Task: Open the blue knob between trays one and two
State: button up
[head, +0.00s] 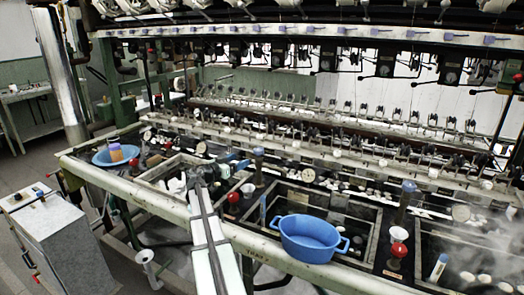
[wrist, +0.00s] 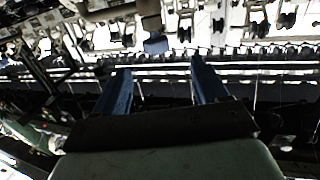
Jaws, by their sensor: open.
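A dark post with a blue knob (head: 258,152) on top stands between the first tray (head: 158,176) on the left and the second tray (head: 330,193) in the middle. My gripper (head: 240,160) reaches over the right part of the first tray, just left of the blue knob, and looks apart from it. In the wrist view my gripper (wrist: 160,70) has its two blue fingers spread with nothing between them.
A red knob (head: 233,198) and a white cup (head: 248,189) sit close to my gripper. A blue two-handled basin (head: 310,238) rests on the front rail. Another blue-topped post (head: 408,187) and red knob (head: 398,250) stand right of the second tray. Steam rises at the right.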

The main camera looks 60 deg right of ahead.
aim_at(260, 148)
jog(key=x, duration=0.9)
jog(key=r+x, duration=0.1)
jog(key=x, duration=0.4)
jog(key=shift+s+d, duration=0.1)
jog(key=shift+s, duration=0.25)
jog(key=c, duration=1)
jog(key=shift+o, duration=0.2)
jog(key=shift+t+h, duration=0.3)
jog(key=shift+t, duration=0.1)
jog(key=n+t, duration=0.2)
jog(key=shift+w+t, duration=0.1)
jog(key=shift+t, duration=0.2)
jog(key=shift+w+n+t, duration=0.2)
jog(key=shift+n+t, duration=0.7)
jog(key=shift+t, duration=0.5)
jog(key=shift+w+n+t, duration=0.2)
jog(key=shift+n+t, duration=0.7)
jog(key=shift+t, duration=0.5)
